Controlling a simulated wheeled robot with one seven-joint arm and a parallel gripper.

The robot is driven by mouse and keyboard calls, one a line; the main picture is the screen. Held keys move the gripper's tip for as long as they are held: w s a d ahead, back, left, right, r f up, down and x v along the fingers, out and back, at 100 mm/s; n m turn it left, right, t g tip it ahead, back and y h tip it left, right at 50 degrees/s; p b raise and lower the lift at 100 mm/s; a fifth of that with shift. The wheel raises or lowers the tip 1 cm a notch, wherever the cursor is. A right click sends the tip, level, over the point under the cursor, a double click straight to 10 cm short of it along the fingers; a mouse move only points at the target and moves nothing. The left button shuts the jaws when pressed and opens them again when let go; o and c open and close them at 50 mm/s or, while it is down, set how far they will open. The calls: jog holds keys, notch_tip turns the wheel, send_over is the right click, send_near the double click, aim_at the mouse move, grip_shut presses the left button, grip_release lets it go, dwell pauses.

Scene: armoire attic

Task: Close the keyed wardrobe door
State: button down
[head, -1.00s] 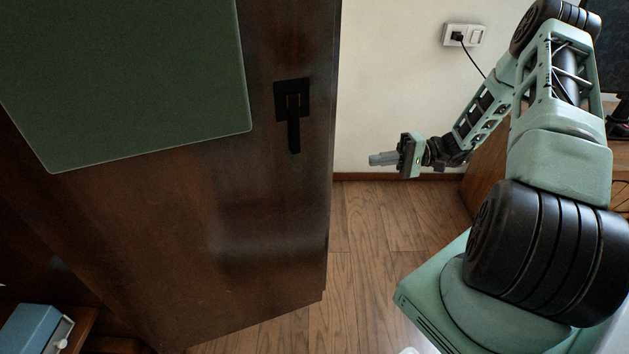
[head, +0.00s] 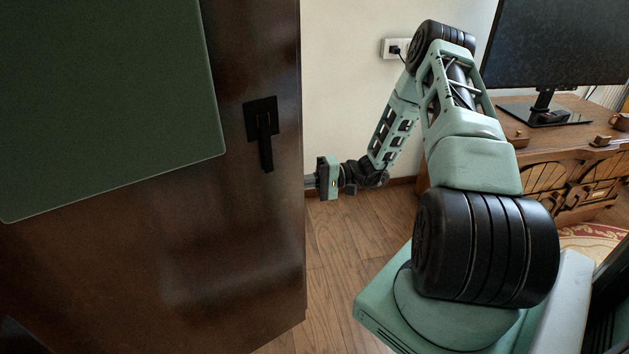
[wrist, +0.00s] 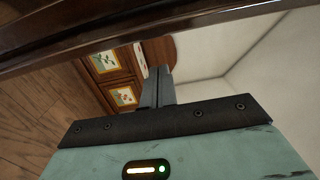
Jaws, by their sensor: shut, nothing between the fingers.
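The wardrobe door (head: 215,255) is dark brown wood and stands open on the left of the head view. A black handle plate with a hanging lever (head: 263,130) is on its face, and a green panel (head: 105,105) covers its upper part. My gripper (head: 309,181) is at the door's right edge, its fingertips partly hidden behind that edge. In the wrist view the closed fingers (wrist: 157,86) point past a dark wooden edge (wrist: 130,35), likely the door. I cannot tell whether they touch it. No key is visible.
A wooden desk (head: 570,140) with a monitor (head: 560,45) stands at the right. A wall socket (head: 396,48) with a plugged cable is on the pale wall. Bare wooden floor (head: 340,245) lies between the door and my base.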

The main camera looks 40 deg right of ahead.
jog(key=shift+s+a, duration=0.15)
jog(key=shift+s, duration=1.55)
jog(key=shift+s, duration=0.1)
